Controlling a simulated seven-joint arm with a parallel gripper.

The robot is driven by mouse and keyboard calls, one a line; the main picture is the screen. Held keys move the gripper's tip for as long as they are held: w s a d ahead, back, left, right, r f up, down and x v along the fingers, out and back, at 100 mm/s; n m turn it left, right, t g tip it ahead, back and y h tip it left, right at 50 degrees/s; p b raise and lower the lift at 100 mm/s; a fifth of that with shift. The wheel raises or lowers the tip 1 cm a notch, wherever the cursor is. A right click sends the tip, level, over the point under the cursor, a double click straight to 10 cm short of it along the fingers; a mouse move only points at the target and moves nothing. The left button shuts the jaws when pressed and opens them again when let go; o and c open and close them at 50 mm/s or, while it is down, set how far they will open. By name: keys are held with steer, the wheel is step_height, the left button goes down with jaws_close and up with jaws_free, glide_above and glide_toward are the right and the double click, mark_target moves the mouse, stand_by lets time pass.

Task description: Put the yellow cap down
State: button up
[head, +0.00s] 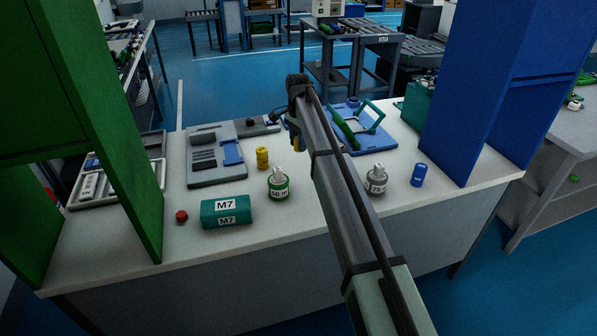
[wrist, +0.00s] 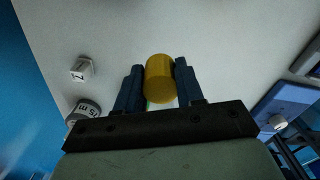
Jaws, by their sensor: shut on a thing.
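The yellow cap (wrist: 159,78) is between the two dark blue fingers of my gripper (wrist: 159,85) in the wrist view. My gripper is shut on it, and the grey worktop shows around and beyond it. In the head view my gripper (head: 294,138) hangs over the middle of the worktop (head: 320,217), partly hidden by my arm, with a bit of yellow showing at its lower end. I cannot tell how high the cap is above the worktop. A separate yellow cylinder (head: 262,158) stands upright to the left.
Trays and green and blue cabinet walls bound the worktop.

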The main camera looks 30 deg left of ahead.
mark_target(298, 171)
steer(key=shift+w+a+r+n, duration=0.1)
steer(key=shift+w+a+n, duration=0.2)
steer(key=shift+w+a, duration=0.15)
steer(key=shift+d+f+n, duration=0.1)
steer(key=shift+f+n, duration=0.1)
steer(key=shift+n, duration=0.2)
steer(key=shift+s+f, duration=0.1)
steer(key=shift+f, duration=4.7)
steer(key=shift+f, duration=0.15)
steer(key=o, duration=1)
step_height(298, 171, up, 12)
steer(key=shift+r, duration=0.15)
